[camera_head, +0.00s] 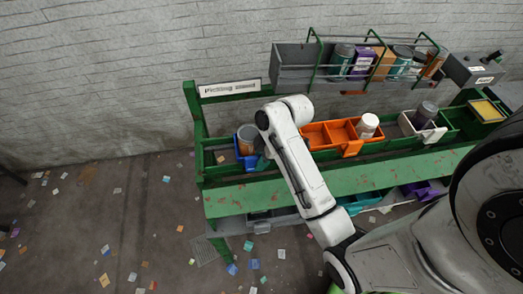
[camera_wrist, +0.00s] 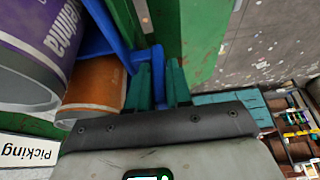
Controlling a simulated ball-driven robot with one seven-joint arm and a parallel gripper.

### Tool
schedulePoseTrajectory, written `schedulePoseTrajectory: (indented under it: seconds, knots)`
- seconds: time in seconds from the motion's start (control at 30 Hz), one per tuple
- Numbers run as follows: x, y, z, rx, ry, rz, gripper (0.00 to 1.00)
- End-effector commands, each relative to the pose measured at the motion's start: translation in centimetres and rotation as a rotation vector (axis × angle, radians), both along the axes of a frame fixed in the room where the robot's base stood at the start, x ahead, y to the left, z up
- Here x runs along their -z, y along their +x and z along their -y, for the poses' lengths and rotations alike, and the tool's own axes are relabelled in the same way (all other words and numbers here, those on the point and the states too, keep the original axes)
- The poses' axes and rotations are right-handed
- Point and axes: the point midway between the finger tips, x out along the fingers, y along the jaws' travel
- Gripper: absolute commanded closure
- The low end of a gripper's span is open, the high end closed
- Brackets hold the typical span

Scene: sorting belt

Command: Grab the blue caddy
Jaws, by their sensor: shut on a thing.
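The blue caddy (camera_head: 240,160) sits at the left end of the green bench, with a brown and grey can (camera_head: 247,139) standing in it. In the wrist view the blue caddy (camera_wrist: 118,32) shows its blue bars beside a purple can (camera_wrist: 48,42) and an orange-brown can (camera_wrist: 97,82). My gripper (camera_wrist: 158,84) has its two teal fingers shut on a blue part of the caddy. In the head view my gripper (camera_head: 262,163) is at the caddy's right side, partly hidden by my arm.
An orange caddy (camera_head: 318,135) with a white can (camera_head: 367,126) stands to the right. Further right is a grey-white caddy (camera_head: 432,133) with a dark can. A wire rack (camera_head: 300,62) of cans hangs above. Teal (camera_head: 358,201) and purple bins sit below; paper scraps litter the floor.

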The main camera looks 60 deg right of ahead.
Motion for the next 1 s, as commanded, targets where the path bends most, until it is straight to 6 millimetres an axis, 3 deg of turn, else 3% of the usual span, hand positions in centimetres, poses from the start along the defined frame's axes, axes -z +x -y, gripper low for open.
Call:
schedulePoseTrajectory:
  seconds: [0.1, 0.67, 0.83, 1.0]
  knots:
    - [0.0, 0.0, 0.0, 0.0, 0.0, 0.0, 1.0]
    - [-0.1, 0.0, 0.0, -0.001, -0.001, 0.001, 1.0]
    - [-1.8, 0.2, 0.1, -0.001, -0.003, 0.005, 1.0]
    - [-5.3, 0.2, 0.1, -0.001, -0.004, 0.007, 1.0]
